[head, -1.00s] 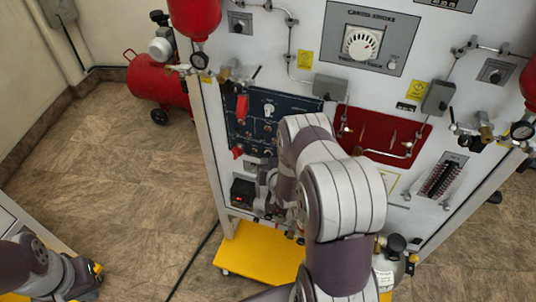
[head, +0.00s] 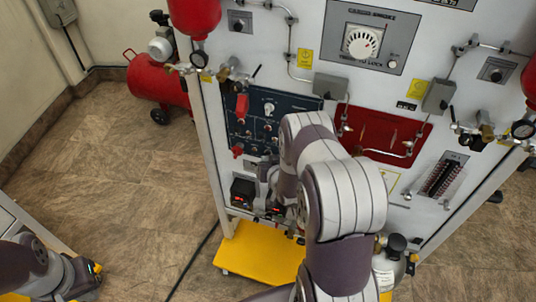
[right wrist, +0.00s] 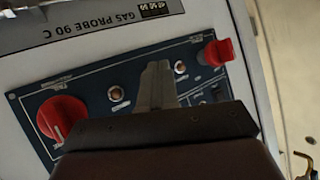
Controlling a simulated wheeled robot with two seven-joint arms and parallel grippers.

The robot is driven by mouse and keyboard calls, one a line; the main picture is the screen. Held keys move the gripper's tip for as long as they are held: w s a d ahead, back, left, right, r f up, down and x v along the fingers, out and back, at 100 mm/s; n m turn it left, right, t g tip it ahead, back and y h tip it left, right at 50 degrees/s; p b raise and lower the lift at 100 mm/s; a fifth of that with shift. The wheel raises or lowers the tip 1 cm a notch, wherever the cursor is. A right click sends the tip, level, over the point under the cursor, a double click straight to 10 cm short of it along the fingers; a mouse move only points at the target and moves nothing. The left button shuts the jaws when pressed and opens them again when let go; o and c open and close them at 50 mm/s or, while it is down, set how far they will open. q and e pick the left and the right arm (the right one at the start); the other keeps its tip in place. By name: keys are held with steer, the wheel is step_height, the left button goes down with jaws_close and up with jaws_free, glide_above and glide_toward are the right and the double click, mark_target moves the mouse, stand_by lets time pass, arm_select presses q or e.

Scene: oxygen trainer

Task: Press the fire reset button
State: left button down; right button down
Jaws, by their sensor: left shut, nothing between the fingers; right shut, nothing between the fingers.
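A dark blue control panel (head: 288,104) is on the upright trainer board. In the right wrist view, the blue panel (right wrist: 86,84) appears upside down, with a large red knob (right wrist: 62,118), a small round button (right wrist: 115,94), another round button (right wrist: 181,68) and a red switch (right wrist: 217,53). Their labels are too small to read, so I cannot tell which is the fire reset button. My right gripper (right wrist: 157,82) is shut and empty, its tips over the panel between the two buttons; contact cannot be told. My left gripper (head: 97,268) is shut, low at the left, away from the board.
My right arm hides part of the lower board in the head view. A black box with a red display (head: 242,191) sits below the blue panel. A red recessed panel (head: 385,135) is to the right. A yellow base (head: 255,252) juts out below. Open floor lies left.

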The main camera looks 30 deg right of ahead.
steer(key=shift+w+d, duration=0.3)
stand_by(0.9)
steer(key=shift+s+a, duration=0.55)
steer(key=shift+a, duration=0.05)
steer(key=s+a+p, duration=0.1)
steer(key=s+a, duration=0.2)
steer(key=shift+s+a, duration=0.1)
steer(key=shift+a, duration=0.3)
stand_by(0.7)
